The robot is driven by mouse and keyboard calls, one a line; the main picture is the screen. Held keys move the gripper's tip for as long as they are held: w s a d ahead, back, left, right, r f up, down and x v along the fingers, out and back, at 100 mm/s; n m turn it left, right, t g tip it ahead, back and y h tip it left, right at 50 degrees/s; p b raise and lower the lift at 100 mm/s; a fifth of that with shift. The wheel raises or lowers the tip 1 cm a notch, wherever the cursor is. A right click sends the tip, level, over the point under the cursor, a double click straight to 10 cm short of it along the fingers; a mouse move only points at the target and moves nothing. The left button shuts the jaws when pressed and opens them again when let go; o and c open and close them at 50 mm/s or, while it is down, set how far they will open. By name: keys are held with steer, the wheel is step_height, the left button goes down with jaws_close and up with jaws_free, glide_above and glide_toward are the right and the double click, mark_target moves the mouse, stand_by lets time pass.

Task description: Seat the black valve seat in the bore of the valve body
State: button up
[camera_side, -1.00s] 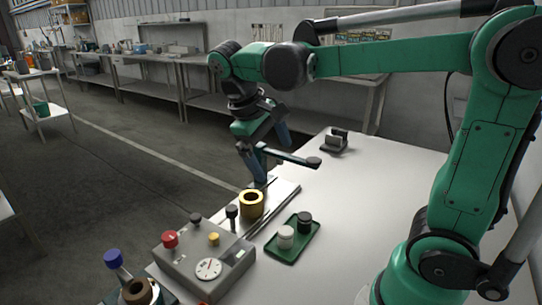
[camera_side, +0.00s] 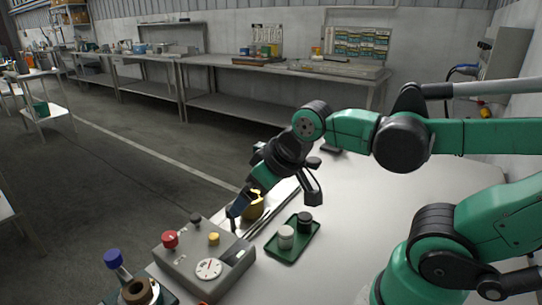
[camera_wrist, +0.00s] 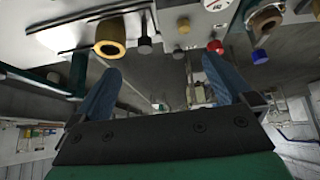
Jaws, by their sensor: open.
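A black cylinder (camera_side: 305,219), which looks like the valve seat, stands upright in a green tray (camera_side: 284,259) beside a white cylinder (camera_side: 286,240). The brass ring-shaped body (camera_side: 256,212), apparently the valve body, stands on a pale plate behind the grey control box. My arm partly covers it in the side view. It also shows in the wrist view (camera_wrist: 110,48), with an open dark bore. My gripper (camera_side: 238,212) is tilted in front of the brass body, above the box's back edge. In the wrist view my gripper (camera_wrist: 162,66) has its blue fingers wide apart with nothing between them.
The grey control box (camera_side: 195,268) carries a red button (camera_side: 170,239), a yellow knob (camera_side: 213,239) and a dial (camera_side: 208,269). A blue-topped lever (camera_side: 113,259) and a brown ring (camera_side: 137,291) are at bottom left. The white table right of the tray is clear.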

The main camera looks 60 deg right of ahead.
steer(key=shift+a+f+t, duration=0.1)
steer(key=shift+f+t, duration=0.15)
steer(key=shift+t, duration=0.05)
steer(key=shift+c, duration=1.2)
steer(key=n+g, duration=0.7)
steer(key=n, duration=0.2)
glide_above(305, 215)
steer(key=f, duration=0.5)
steer(key=shift+w+a+f, duration=0.1)
steer(key=shift+a+f, duration=0.1)
steer(key=shift+f, duration=0.05)
steer(key=shift+d+f+n, duration=0.15)
steer(key=shift+f+n, duration=0.05)
steer(key=shift+n, duration=0.1)
steer(key=shift+f, duration=2.75)
